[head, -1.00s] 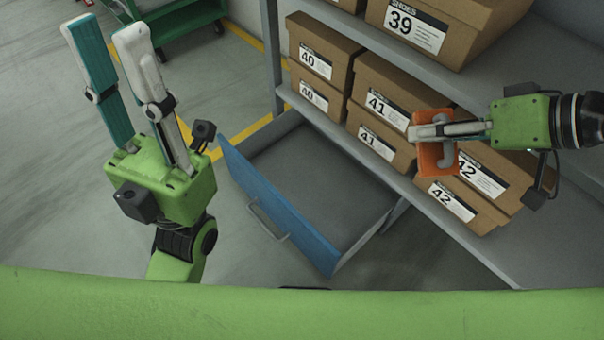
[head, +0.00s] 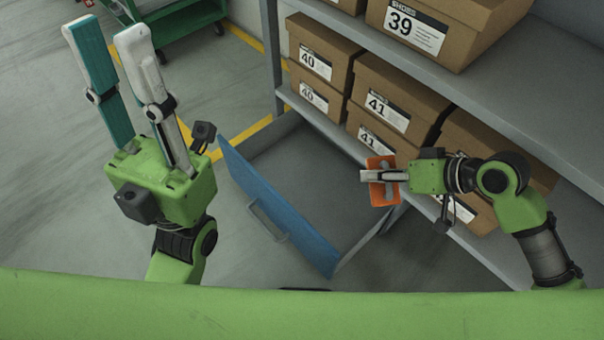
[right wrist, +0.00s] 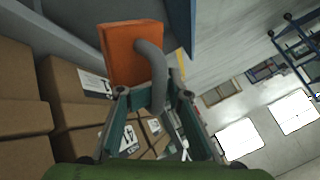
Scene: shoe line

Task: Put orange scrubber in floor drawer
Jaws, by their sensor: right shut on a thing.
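The orange scrubber (head: 383,192) is an orange block with a grey handle. My right gripper (head: 370,176) is shut on it and holds it in the air at the right side of the open floor drawer. In the right wrist view the scrubber (right wrist: 130,52) shows with its grey handle between the fingers. The floor drawer (head: 300,170) is pulled out under the shelf, has a blue front with a handle, and its visible inside is empty. My left gripper (head: 106,38) is open and empty at the left, fingers pointing up, apart from the drawer.
Shelves (head: 515,105) at the right carry several brown shoe boxes (head: 388,98) with size labels, close behind my right gripper. A grey shelf post (head: 270,55) stands by the drawer's far end. A green cart (head: 175,22) is at the back left. The floor left of the drawer is clear.

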